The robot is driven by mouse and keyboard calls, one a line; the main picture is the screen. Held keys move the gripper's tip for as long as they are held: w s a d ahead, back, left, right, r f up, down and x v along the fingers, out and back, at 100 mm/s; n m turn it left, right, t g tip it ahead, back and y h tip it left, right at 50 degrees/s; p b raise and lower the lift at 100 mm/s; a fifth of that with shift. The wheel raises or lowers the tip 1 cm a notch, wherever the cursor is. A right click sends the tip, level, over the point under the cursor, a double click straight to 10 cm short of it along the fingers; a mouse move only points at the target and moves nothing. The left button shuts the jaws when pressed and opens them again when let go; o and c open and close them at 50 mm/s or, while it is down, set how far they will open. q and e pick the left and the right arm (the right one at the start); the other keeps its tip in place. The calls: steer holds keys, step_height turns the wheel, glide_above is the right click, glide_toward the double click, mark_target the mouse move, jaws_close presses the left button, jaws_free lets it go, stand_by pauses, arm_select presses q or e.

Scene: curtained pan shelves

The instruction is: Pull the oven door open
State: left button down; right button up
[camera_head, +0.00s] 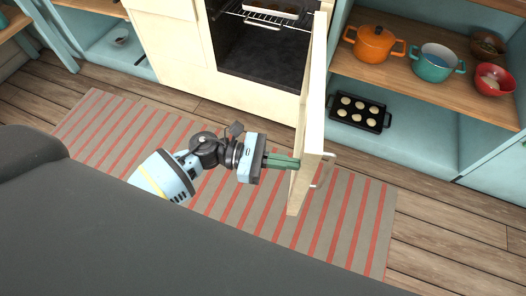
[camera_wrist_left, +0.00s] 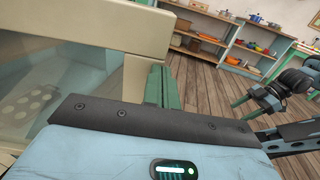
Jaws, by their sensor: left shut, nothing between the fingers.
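The oven (camera_head: 265,58) is at the top middle of the head view, with its dark inside showing. Its cream-framed door (camera_head: 312,120) stands swung wide out over the rug, seen nearly edge-on. The white door handle (camera_head: 323,170) is on the door's right, outer face. My left gripper (camera_head: 298,162) is shut and empty, its green fingertips at the door's inner face near the free end; touching or just apart, I cannot tell. In the left wrist view the door's frame and glass (camera_wrist_left: 75,75) fill the left. My right gripper (camera_wrist_left: 250,105) shows there at the right, its fingers apart.
A rack with a tray (camera_head: 265,18) is inside the oven. Right of the door, shelves hold an orange pot (camera_head: 374,44), a teal pot (camera_head: 437,62), a red bowl (camera_head: 492,80) and a dark muffin pan (camera_head: 358,112). A striped rug (camera_head: 240,205) covers the floor in front.

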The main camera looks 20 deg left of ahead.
mark_target(316, 169)
arm_select(q)
steer(key=d, duration=0.6)
steer(key=shift+w+d+b, duration=0.4)
steer(key=shift+w, duration=0.05)
arm_select(e)
steer(key=shift+s+f, duration=0.25)
steer(key=shift+f, duration=0.15)
steer(key=shift+a, duration=0.1)
